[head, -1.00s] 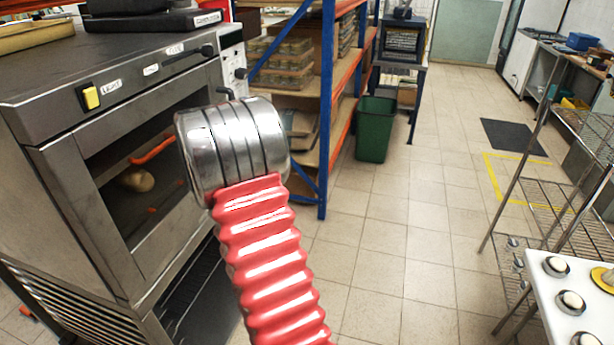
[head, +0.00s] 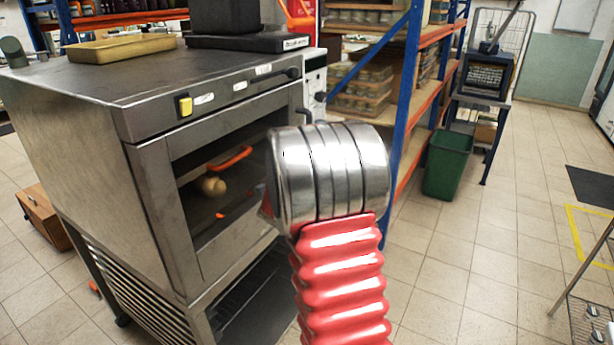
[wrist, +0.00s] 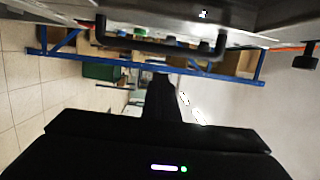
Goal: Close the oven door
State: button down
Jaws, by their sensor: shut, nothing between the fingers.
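The steel oven (head: 75,150) stands at the left of the head view. Its front has a yellow switch and a framed opening or window, through which a pale round thing (head: 211,187) and an orange piece (head: 230,159) show. My arm covers the right part of the front, so I cannot tell how far the oven door stands open. In the wrist view a black bar handle (wrist: 160,44) runs below a grey surface. My gripper (wrist: 162,82) shows as a dark shape below the handle, apparently apart from it. It is shut and empty, and hidden in the head view.
A yellow tray (head: 120,48) and a black box (head: 247,42) lie on the oven top. Blue and orange shelving (head: 408,95) stands behind, with a green bin (head: 447,165) beside it. The tiled floor (head: 480,240) at the right is largely clear.

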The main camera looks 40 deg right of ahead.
jog(key=v, duration=0.8)
dwell(0.4)
